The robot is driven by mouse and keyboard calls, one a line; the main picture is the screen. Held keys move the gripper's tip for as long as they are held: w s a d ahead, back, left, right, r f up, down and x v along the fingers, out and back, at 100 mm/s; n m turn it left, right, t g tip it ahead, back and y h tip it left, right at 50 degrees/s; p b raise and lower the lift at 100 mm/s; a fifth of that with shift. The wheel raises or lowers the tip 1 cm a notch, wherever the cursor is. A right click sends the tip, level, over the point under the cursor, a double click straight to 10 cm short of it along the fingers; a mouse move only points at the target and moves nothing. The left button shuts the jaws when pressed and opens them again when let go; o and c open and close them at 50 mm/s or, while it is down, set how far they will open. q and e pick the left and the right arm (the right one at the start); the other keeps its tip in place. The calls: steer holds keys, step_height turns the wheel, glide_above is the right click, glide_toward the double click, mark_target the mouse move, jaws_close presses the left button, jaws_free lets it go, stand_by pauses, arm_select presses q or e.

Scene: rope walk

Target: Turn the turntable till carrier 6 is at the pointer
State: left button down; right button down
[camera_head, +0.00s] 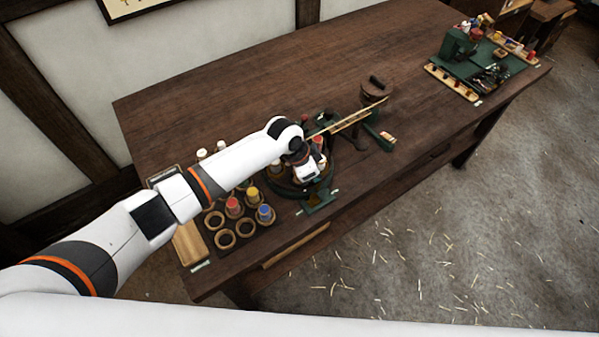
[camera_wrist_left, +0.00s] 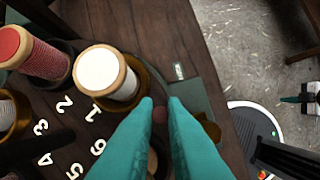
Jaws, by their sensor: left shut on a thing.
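The turntable (camera_wrist_left: 35,103) is a dark round plate with white numbers, including 1 (camera_wrist_left: 95,111), 2 (camera_wrist_left: 65,104) and 6 (camera_wrist_left: 74,171). A white spool (camera_wrist_left: 103,75) stands by 1 and a red spool (camera_wrist_left: 35,52) by 2. My left gripper (camera_wrist_left: 161,103) is shut on a small reddish-brown peg at the turntable's edge; the fingers hide most of it. In the head view my left arm covers much of the turntable (camera_head: 283,190). A green plate (camera_head: 317,200) is at its front; I cannot make out the pointer or which carrier it marks. A teal-tipped gripper, seemingly my right (camera_wrist_left: 291,99), shows small.
A rack with rings and coloured spools (camera_head: 222,240) is left of the turntable. A wooden post with a long bar (camera_head: 350,120) stands close on its right. A green tool board (camera_head: 480,68) is far right. The table's middle back (camera_head: 250,90) is clear.

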arm_select(q)
steer(key=shift+w+d+r+n, duration=0.15)
steer(key=shift+w+d+n, duration=0.25)
steer(key=shift+n, duration=0.2)
steer(key=shift+d+t, duration=0.15)
steer(key=shift+t, duration=0.15)
steer(key=c, duration=1.8)
jaws_free()
steer(key=shift+o, duration=0.2)
steer(key=b+v, duration=0.1)
steer(key=v, duration=1.1)
